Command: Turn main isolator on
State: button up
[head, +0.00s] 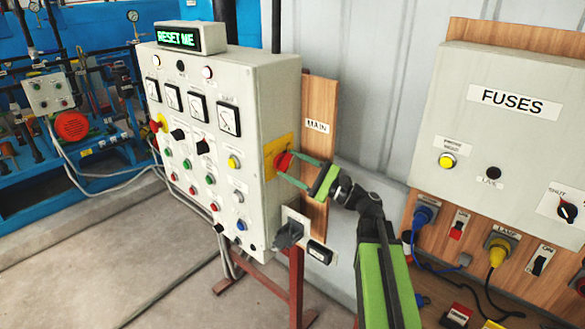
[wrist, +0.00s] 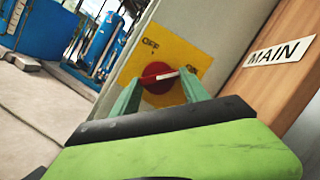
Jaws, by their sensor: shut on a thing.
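The main isolator is a red round knob (head: 283,161) on a yellow plate (head: 270,150), on the side of the grey control cabinet. In the wrist view the knob (wrist: 158,76) has a white pointer mark that lies nearly level, its right end tipped slightly up towards the partly hidden ON label (wrist: 192,72). The OFF label (wrist: 150,43) is above the knob. My gripper (head: 291,168) is shut on the knob, one green finger on each side. The fingers hide part of the plate's lower edge. A MAIN label (head: 317,126) is on the wooden board beside it.
A grey plug and socket (head: 291,232) sit below the knob, close to my arm. A fuse box (head: 500,130) with plugs and switches is at the right. Open floor lies at the lower left.

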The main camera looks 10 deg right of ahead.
jog(key=o, duration=1.4)
jog(key=shift+a, duration=0.1)
jog(key=shift+c, duration=0.2)
jog(key=b+v, duration=0.5)
jog(key=v, duration=1.2)
jog(key=shift+s, duration=0.15)
jog(key=p+x, duration=0.5)
jog(key=x, duration=1.2)
jog(key=shift+w, duration=0.2)
